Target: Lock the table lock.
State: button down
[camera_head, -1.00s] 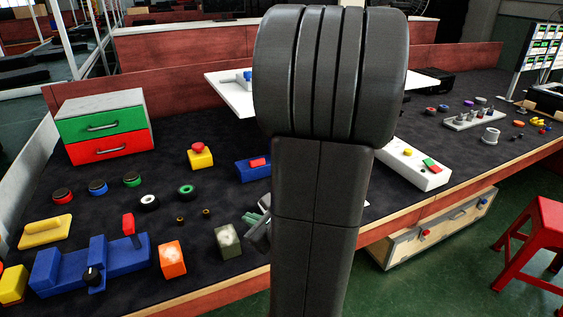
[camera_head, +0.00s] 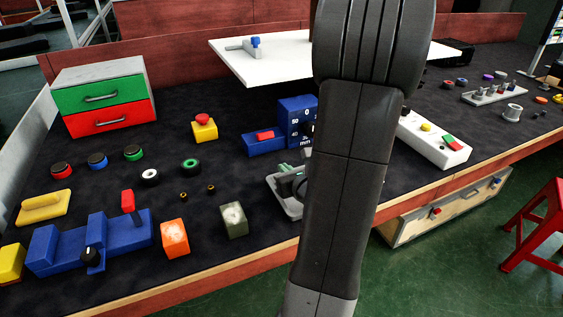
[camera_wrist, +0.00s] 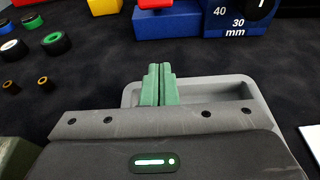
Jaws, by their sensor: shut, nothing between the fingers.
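No part is labelled as the table lock, so I cannot tell for sure which one it is. A white raised board (camera_head: 285,62) at the back carries a grey piece (camera_head: 238,47) with a blue knob (camera_head: 255,41). A blue block with a red part (camera_head: 264,136) lies in front of a blue block marked in mm (camera_head: 293,108); both also show at the top of the wrist view. My gripper (camera_wrist: 158,75) has green fingertips pressed together, empty, over a grey tray (camera_wrist: 262,100). My arm hides part of the board and the blue marked block.
A drawer box (camera_head: 105,95) stands at back left. A white button panel (camera_head: 440,140) is right of my arm.

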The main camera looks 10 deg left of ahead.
aim_at(262, 136)
jog(key=x, duration=0.8)
jog(key=shift+w+a+b, duration=0.3)
jog(key=r, duration=0.1)
jog(key=r+p, duration=0.1)
jog(key=shift+w+a+r, duration=0.25)
jog(key=shift+w+r, duration=0.15)
jog(key=shift+w+a+r, duration=0.15)
jog(key=shift+w+r, duration=0.1)
jog(key=shift+r, duration=0.05)
jog(key=shift+r+p, duration=0.15)
jog(key=shift+p, duration=0.2)
jog(key=shift+r+p, duration=0.3)
jog(key=shift+p, duration=0.35)
